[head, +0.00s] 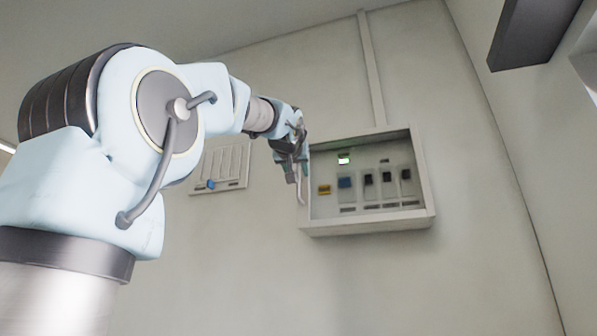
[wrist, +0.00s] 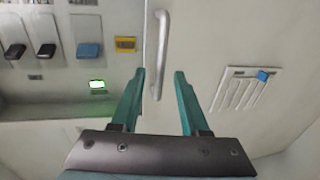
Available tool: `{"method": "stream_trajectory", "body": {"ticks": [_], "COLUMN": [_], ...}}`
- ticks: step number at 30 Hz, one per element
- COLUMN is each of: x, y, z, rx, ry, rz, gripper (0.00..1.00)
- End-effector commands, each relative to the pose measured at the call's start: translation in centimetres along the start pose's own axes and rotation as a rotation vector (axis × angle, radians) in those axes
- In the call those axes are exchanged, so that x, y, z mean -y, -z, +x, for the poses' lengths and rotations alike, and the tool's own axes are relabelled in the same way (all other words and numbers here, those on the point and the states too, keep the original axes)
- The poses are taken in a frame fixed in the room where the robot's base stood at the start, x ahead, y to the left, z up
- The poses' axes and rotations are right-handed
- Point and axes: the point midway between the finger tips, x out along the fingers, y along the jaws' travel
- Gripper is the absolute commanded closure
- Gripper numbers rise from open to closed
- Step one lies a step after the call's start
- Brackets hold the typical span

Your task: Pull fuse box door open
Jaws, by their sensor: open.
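The fuse box (head: 368,226) is a pale, shallow box on the wall. Its row of switches shows, but I cannot tell whether a clear door covers them. A light, bar-like door handle (wrist: 162,38) runs upright in the wrist view, beside the box's edge. In the head view the handle (head: 301,189) is at the box's left side, partly hidden by my gripper. My gripper (head: 297,178) is open at that side. In the wrist view my gripper's teal fingers (wrist: 160,72) are apart, with one end of the handle between them. Contact is not clear.
A flat slotted panel (head: 221,168) with a blue piece is on the wall left of the box. A conduit (head: 371,70) rises from the box's top. A dark block (head: 533,30) juts in at upper right. The wall below the box is clear.

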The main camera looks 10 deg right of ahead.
Motion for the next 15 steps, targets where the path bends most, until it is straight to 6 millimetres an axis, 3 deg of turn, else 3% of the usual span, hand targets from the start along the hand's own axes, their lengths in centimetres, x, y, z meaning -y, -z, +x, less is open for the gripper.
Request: {"method": "stream_trajectory", "body": {"ticks": [6, 15], "x": [0.1, 0.0], "y": [0.2, 0.0], "z": [3.0, 4.0], "rx": [0.002, 0.000], "ry": [0.001, 0.000], "rz": [-0.001, 0.000], "gripper": [0.55, 0.55]}}
